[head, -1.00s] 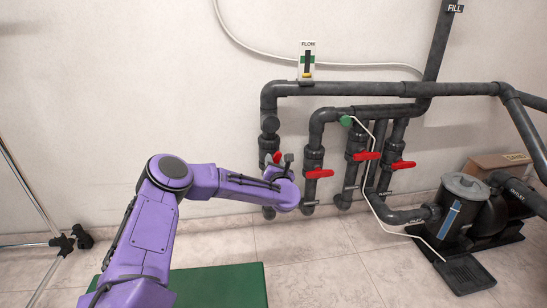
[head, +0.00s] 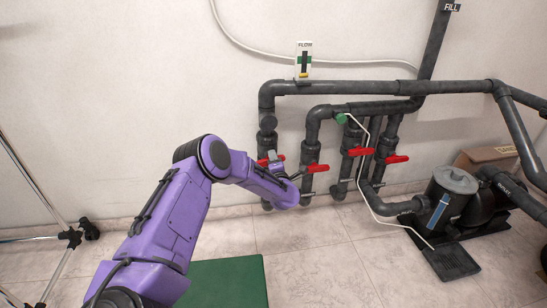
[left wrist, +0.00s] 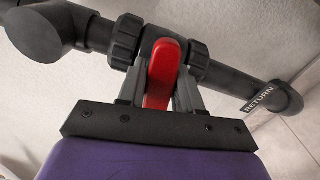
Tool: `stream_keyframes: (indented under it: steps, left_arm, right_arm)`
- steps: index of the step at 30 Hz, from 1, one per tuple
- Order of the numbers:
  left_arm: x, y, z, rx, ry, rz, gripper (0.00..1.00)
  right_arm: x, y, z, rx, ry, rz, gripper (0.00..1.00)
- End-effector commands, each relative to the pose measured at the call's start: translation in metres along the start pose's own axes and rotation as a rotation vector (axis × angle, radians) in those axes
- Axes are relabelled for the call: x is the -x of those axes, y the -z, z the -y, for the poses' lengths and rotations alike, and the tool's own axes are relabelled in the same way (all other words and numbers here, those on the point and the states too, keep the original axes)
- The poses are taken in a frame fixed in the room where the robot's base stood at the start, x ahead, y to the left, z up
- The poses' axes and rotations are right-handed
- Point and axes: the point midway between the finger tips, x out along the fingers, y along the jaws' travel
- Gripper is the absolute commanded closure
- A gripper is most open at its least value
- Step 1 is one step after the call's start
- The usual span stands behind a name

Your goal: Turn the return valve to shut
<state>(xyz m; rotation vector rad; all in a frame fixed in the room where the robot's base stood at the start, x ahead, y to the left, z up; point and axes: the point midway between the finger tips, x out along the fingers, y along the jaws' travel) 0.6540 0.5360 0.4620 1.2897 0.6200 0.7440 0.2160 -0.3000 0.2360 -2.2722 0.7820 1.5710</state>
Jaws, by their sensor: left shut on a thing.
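The return valve is the leftmost in the row, and its red handle (head: 263,162) shows partly behind my left gripper (head: 277,160) in the head view. In the left wrist view the red handle (left wrist: 162,70) sits between the two grey fingers of my left gripper (left wrist: 160,84), which is shut on it. The handle lies roughly across the dark pipe there. A RETURN label (left wrist: 258,97) is on the pipe to the right. The gripper hides part of the valve in the head view. My right gripper is not in view.
Several similar valves with red handles, one here (head: 312,168), stand close on the right. A flow gauge (head: 303,60) is above. The pump (head: 450,190) stands at the right, a green mat (head: 226,283) lies in front, and a metal stand (head: 72,238) is at the left.

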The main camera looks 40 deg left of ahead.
Motion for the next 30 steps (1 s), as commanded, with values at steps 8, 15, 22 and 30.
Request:
stream_keyframes:
  steps: [8, 15, 22, 30]
  left_arm:
    - [0.0004, -0.0007, 0.0009, -0.140, 0.000, 0.002, 0.96]
    - [0.0006, -0.0001, 0.0028, -0.190, 0.002, 0.001, 0.96]
    - [0.0006, 0.0002, 0.0033, -0.199, 0.002, 0.001, 0.96]
    - [0.0007, 0.0002, 0.0034, -0.198, 0.002, 0.001, 0.49]
  right_arm:
    - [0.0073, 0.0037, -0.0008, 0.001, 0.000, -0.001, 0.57]
    - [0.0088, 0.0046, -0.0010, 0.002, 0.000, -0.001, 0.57]
    - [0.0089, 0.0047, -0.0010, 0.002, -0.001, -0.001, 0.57]
    - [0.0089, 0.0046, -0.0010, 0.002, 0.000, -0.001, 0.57]
